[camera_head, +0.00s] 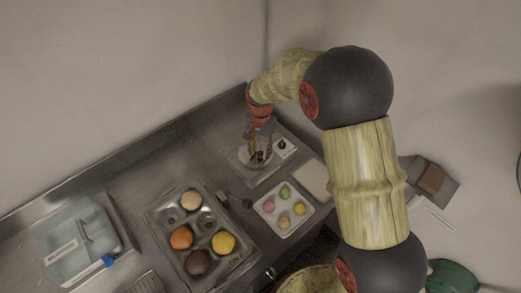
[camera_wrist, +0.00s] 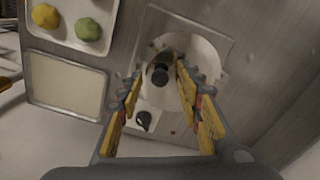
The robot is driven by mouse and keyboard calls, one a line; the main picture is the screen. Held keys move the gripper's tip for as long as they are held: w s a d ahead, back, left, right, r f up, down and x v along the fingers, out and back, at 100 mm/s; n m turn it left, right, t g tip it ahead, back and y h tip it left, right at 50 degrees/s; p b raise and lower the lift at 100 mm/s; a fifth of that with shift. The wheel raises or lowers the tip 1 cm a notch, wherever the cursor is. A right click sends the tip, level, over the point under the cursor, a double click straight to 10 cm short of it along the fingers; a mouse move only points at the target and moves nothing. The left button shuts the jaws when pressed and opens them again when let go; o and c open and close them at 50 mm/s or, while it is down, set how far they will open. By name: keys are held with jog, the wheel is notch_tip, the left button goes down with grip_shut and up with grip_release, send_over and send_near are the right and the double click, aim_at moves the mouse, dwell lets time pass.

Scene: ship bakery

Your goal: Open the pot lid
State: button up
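A small round pot with a pale, shiny lid (camera_wrist: 208,68) sits on a square metal plate in the wrist view. A black knob (camera_wrist: 159,75) stands up from the lid. My gripper (camera_wrist: 160,82) is open, its yellow fingers spread on either side of the knob in the picture. I see no clear contact, and the height gap cannot be told. In the head view my gripper (camera_head: 258,150) points down over the pot (camera_head: 245,155), hiding most of it and the knob.
A black dial (camera_wrist: 144,121) is close beside the pot. A tray of coloured round pieces (camera_head: 283,209) and a pale flat tray (camera_head: 313,180) lie nearby. A metal tray of balls (camera_head: 212,225) and a bluish container (camera_head: 78,240) stand left. A wall backs the counter.

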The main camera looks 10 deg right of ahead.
jog(key=shift+c, duration=0.7)
jog(key=c, duration=0.8)
grip_shut()
